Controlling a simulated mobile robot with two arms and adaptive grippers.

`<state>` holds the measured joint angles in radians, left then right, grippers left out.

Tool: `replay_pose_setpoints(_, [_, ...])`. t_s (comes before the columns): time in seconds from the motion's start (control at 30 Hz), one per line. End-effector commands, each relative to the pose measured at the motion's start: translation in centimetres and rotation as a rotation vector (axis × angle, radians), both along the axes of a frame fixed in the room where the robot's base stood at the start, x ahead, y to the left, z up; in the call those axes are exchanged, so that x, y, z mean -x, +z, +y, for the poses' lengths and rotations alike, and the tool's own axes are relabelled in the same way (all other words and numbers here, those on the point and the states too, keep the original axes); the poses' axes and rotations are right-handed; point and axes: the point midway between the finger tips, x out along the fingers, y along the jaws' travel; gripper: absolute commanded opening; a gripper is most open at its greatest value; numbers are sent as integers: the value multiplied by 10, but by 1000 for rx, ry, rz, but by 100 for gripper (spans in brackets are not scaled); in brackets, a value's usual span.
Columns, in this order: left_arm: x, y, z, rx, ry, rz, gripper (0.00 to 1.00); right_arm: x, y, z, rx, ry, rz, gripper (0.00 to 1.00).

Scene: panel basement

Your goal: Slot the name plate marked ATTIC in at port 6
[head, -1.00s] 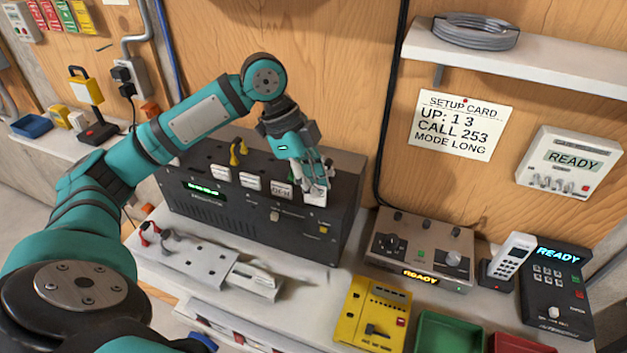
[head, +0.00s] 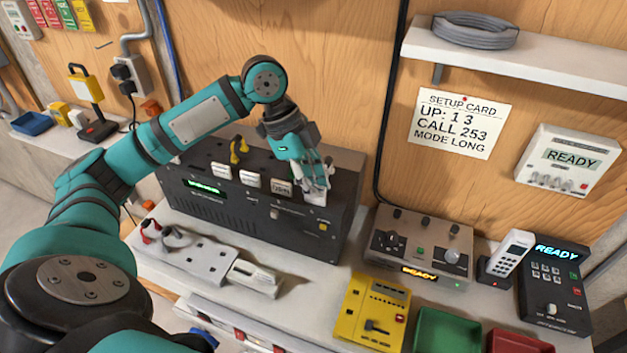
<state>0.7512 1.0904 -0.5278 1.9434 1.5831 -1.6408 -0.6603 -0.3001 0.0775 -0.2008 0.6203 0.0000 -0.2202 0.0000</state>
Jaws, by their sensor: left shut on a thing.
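My left gripper (head: 316,183) is shut on a small white name plate (head: 315,199) at the right end of the top of the dark panel box (head: 310,222). The plate is upright at the box's top front edge; its marking is too small to read and partly hidden by the fingers. I cannot tell whether its lower edge is seated in a slot. Several other white plates (head: 252,180) stand in a row to its left on the same box. Port numbers cannot be read. My right gripper is not in view.
A grey plate with sockets (head: 200,262) and a white holder (head: 254,276) lie on the bench before the box. A grey console (head: 422,245), a yellow device (head: 372,312) and a green tray (head: 447,332) stand to the right. A shelf (head: 520,62) juts out above.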

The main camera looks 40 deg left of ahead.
Motion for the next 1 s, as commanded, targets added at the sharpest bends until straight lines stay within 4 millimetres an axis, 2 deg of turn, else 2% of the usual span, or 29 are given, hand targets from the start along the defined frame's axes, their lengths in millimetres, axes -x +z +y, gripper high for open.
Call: replay_pose_setpoints(1.0, [0, -4, 0, 0, 0, 0, 0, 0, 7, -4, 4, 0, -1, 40])
